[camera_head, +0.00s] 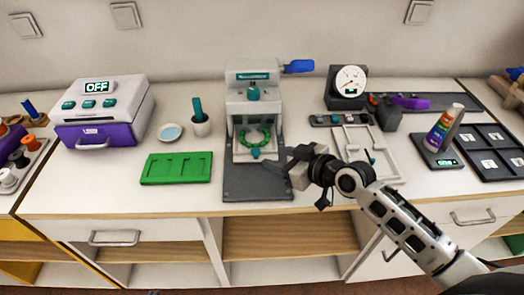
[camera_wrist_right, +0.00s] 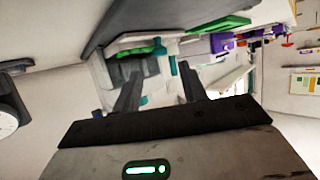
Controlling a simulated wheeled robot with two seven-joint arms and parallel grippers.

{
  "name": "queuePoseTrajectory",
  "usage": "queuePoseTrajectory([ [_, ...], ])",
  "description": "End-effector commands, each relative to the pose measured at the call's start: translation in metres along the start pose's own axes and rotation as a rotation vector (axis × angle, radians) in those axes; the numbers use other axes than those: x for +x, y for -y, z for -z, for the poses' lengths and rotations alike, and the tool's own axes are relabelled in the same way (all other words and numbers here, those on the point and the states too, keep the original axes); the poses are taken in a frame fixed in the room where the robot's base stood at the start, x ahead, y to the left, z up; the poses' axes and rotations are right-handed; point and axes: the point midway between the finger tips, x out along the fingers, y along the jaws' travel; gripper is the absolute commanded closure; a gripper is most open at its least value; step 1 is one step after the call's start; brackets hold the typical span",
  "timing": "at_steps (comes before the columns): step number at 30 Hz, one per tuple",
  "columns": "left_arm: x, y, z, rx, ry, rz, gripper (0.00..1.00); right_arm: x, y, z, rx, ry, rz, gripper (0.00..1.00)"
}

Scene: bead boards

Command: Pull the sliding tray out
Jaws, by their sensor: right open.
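The white press-like machine (camera_head: 254,90) stands on a dark grey base plate (camera_head: 250,190) in the middle of the counter. Its pale sliding tray (camera_head: 240,155) sits low in the frame and bears a green beaded ring (camera_head: 254,137). A small teal knob (camera_head: 256,153) is at the tray's front. My right gripper (camera_head: 270,166) is open just in front of the knob, low over the base plate. In the right wrist view the open fingers (camera_wrist_right: 160,88) point at the machine, with teal parts between and beyond them. I cannot tell whether they touch the knob. My left gripper is not in view.
A white frame tray (camera_head: 368,150) lies to the right, partly behind my right arm. A purple-drawer device (camera_head: 98,112) stands at left.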

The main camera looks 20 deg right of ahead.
Motion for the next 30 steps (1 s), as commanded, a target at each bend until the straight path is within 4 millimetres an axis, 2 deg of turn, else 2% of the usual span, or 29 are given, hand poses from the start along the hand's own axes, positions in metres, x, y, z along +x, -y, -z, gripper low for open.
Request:
queuePoseTrajectory([
  [3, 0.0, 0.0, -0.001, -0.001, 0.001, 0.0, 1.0, 0.025, 0.0, 0.001, 0.002, -0.002, 0.0, 0.58],
  [9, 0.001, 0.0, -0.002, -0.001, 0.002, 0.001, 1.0, 0.051, 0.0, 0.001, 0.001, -0.002, 0.0, 0.58],
  [15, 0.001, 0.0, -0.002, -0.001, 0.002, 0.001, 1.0, 0.06, 0.001, 0.0, -0.001, 0.0, 0.001, 0.58],
  [22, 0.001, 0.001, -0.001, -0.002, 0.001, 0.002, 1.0, 0.06, 0.001, 0.0, -0.001, 0.0, 0.0, 0.58],
  [24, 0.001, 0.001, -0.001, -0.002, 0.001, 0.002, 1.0, 0.06, 0.001, 0.0, -0.001, 0.0, 0.0, 0.77],
  [27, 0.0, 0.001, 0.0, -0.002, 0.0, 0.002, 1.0, 0.06, 0.001, 0.0, -0.001, 0.0, 0.0, 1.0],
  [30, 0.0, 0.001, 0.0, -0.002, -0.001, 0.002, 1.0, 0.06, 0.001, 0.0, -0.001, 0.0, 0.001, 1.0],
])
